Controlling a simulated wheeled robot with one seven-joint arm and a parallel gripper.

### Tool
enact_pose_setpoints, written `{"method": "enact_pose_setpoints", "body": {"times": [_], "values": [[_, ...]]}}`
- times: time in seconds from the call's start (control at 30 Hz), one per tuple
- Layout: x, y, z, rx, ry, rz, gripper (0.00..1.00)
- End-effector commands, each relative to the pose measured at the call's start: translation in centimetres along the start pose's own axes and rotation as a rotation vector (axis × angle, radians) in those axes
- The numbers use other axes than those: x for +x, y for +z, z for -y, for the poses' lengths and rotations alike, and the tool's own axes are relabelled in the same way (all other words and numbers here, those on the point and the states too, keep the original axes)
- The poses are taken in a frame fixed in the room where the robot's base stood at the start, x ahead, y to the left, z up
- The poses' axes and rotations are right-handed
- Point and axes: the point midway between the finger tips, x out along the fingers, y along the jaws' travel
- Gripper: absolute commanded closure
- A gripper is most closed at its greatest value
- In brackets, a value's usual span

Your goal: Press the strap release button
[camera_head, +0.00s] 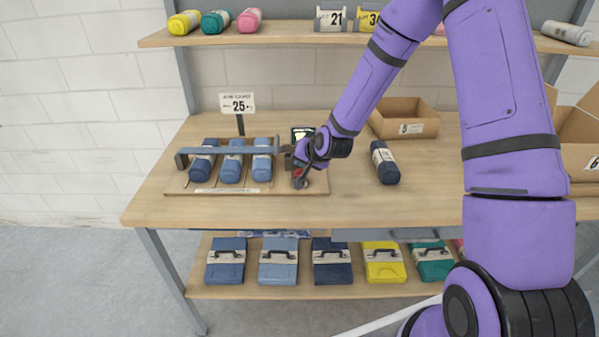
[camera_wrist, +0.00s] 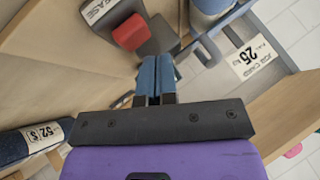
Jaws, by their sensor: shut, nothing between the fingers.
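The red release button (camera_wrist: 132,32) sits on a dark block in the wrist view, beside a white label (camera_wrist: 100,9) with partly readable "...EASE". In the head view the red button (camera_head: 299,171) shows small at the right end of the board, partly crowded by my gripper (camera_head: 303,162). A blue-grey strap bar (camera_head: 222,152) lies across three blue rolls (camera_head: 232,166) on the board. My gripper (camera_wrist: 157,60) is shut and empty, its blue fingers together. In the wrist view the fingertips lie just right of and below the button; I cannot tell whether they touch the block.
A "25" sign (camera_head: 238,103) stands behind the rolls. A dark blue roll (camera_head: 385,163) lies right of my gripper, and a cardboard box (camera_head: 404,118) stands behind it. A shelf (camera_head: 270,40) hangs above. The table front (camera_head: 350,205) is clear.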

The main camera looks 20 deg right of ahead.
Motion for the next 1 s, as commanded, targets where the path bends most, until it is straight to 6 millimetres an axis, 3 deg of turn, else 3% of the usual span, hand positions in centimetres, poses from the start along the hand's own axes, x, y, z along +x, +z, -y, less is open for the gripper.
{"method": "enact_pose_setpoints", "body": {"times": [1.0], "values": [[0.62,0.46,-0.45,0.0,0.0,0.0,1.0]]}}
